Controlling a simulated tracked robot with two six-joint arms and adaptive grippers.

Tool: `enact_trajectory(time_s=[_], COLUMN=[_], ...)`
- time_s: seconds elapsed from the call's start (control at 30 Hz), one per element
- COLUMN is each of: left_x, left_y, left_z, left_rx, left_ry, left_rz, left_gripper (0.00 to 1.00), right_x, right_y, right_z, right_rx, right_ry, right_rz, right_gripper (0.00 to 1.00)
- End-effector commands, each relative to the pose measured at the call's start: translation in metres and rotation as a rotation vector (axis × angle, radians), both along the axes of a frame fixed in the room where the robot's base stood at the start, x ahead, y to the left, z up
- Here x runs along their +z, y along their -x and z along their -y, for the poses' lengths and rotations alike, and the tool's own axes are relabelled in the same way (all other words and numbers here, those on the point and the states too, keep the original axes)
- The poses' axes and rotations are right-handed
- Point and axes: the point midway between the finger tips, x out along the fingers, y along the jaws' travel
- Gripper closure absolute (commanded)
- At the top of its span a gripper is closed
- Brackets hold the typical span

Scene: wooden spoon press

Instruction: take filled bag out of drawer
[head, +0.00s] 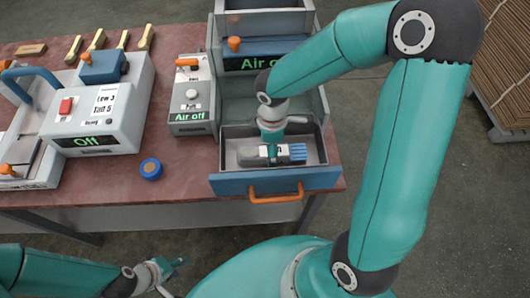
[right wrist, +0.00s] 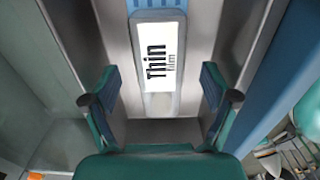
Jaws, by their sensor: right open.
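The drawer (head: 245,184) is pulled open at the front of the machine, its orange handle (head: 275,194) facing me. A bag (head: 292,154) with a blue striped end lies inside it. In the right wrist view the bag (right wrist: 158,80) shows a white label reading "Thin film". My right gripper (head: 271,150) reaches down into the drawer over the bag; its fingers hide part of it. In the right wrist view my right gripper (right wrist: 159,98) is open, one finger on each side of the bag with gaps. My left gripper (head: 172,272) is open and empty, low at the left, off the table.
A box reading "Air off" (head: 191,95) stands left of the drawer machine. A white machine reading "Off" (head: 105,110) stands further left. A blue and orange round piece (head: 151,169) lies on the red table (head: 180,185). Wooden spoons (head: 97,40) lie at the back.

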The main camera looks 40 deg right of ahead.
Motion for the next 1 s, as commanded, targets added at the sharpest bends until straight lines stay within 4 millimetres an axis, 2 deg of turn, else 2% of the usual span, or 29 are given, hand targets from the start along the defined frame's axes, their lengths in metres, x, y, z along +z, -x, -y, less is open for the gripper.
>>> enact_trajectory(time_s=[0.07,0.17,0.43,0.47,0.77,1.0], left_x=[-0.001,-0.001,-0.001,-0.001,-0.001,-0.001], left_y=[0.0,0.0,0.0,0.0,0.0,0.0], left_z=[0.0,0.0,0.0,0.0,0.0,0.0], left_rx=[0.0,0.0,0.0,0.0,0.0,0.0], left_ry=[0.0,0.0,0.0,0.0,0.0,0.0], left_rz=[0.0,0.0,0.0,0.0,0.0,0.0], left_gripper=[0.6,0.6,0.6,0.6,0.6,0.6], right_x=[-0.013,-0.022,-0.024,-0.024,-0.024,-0.024], right_y=[0.001,0.0,0.0,0.0,0.0,0.0], right_z=[0.001,0.001,0.001,0.001,0.001,0.001], right_rx=[0.001,0.001,0.0,0.0,0.001,0.0], right_ry=[0.0,0.0,0.0,0.0,0.0,0.0], right_rz=[-0.004,-0.002,0.001,0.001,0.001,0.001], right_gripper=[0.15,0.15,0.15,0.18,0.68,0.7])
